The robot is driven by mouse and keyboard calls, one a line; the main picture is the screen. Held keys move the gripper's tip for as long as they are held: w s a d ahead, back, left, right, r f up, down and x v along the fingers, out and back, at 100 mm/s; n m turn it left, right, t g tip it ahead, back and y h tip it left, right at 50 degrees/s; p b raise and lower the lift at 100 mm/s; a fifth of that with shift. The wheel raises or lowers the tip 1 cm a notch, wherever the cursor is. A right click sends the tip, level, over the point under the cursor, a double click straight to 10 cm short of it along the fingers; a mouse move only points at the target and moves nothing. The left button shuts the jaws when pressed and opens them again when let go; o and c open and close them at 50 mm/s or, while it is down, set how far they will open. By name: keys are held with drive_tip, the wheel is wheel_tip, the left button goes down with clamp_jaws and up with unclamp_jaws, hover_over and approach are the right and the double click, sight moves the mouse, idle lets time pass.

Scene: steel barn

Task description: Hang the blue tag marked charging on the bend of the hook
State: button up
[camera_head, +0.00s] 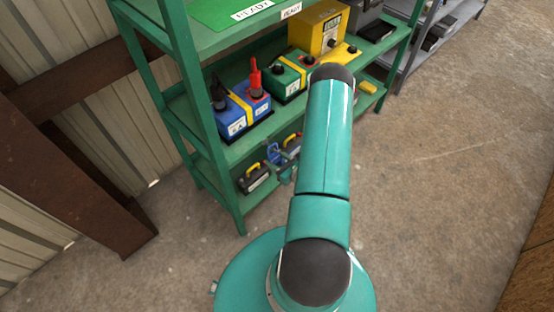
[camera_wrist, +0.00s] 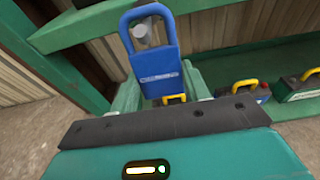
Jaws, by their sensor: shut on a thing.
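The blue tag (camera_wrist: 158,66) stands upright in my gripper (camera_wrist: 161,94) in the wrist view, its open loop at the top and a white label line on its face. My green fingers are shut on its lower part. A short grey metal rod end, seemingly the hook (camera_wrist: 141,37), shows in the loop's opening. I cannot tell whether it passes through the loop or lies behind it; its bend is not clear. In the head view the tag (camera_head: 273,153) is a small blue shape beside the green rack, left of my arm. My gripper (camera_head: 284,170) is partly hidden there.
The green rack (camera_head: 206,135) holds a blue battery (camera_head: 238,114) with clamps, a green battery (camera_head: 287,82) and a yellow box (camera_head: 319,30). Dark batteries with yellow handles (camera_head: 254,178) sit on its lower shelf. A rusty steel beam (camera_head: 75,165) stands left.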

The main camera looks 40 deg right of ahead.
drive_tip(key=o, duration=0.8)
drive_tip(key=shift+o, duration=0.2)
drive_tip(key=shift+s, duration=0.1)
drive_tip(key=v, duration=1.3)
drive_tip(key=shift+s, duration=0.35)
drive_tip(key=shift+a+r, duration=0.1)
drive_tip(key=shift+r, duration=0.05)
